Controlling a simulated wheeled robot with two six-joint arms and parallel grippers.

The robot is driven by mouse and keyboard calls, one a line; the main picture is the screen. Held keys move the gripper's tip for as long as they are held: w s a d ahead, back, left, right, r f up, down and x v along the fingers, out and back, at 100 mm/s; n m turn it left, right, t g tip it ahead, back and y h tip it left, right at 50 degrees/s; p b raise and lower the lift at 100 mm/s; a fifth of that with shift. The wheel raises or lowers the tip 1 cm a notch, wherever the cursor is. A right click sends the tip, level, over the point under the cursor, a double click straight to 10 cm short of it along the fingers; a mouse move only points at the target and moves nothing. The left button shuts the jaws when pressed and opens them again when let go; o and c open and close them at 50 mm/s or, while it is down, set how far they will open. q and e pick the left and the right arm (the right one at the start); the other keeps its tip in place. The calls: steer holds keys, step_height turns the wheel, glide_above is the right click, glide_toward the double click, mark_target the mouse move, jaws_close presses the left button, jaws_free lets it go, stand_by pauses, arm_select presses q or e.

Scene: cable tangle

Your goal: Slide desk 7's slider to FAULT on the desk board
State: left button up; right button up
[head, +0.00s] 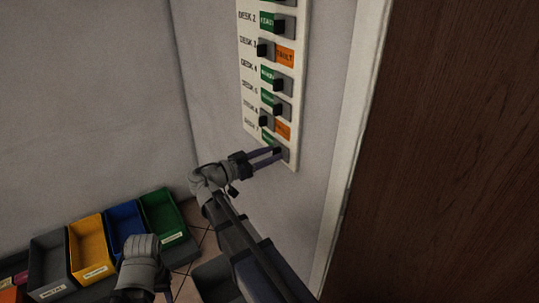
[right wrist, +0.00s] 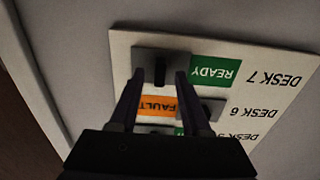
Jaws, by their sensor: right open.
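The desk board (head: 291,150) is a white panel on the wall with a column of labelled sliders; its lower end shows upside down in the right wrist view (right wrist: 122,45). Desk 7's slider (right wrist: 160,70) is the bottom one, with a dark knob and the green READY label (right wrist: 214,70) showing beside it. My right gripper (head: 278,153) is open at this slider, one finger on each side of the knob. Whether the fingers touch it I cannot tell. My left gripper (head: 145,290) is low in the head view, its fingers mostly hidden.
Desk 6's slider (right wrist: 209,108) sits close by and shows orange FAULT (right wrist: 158,106). Other sliders run up the board. A white door frame (head: 350,150) and brown door (head: 460,150) stand right of the board. Grey, yellow, blue and green bins (head: 165,218) sit lower left.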

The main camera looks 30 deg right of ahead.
jaws_close()
stand_by(0.4)
stand_by(1.1)
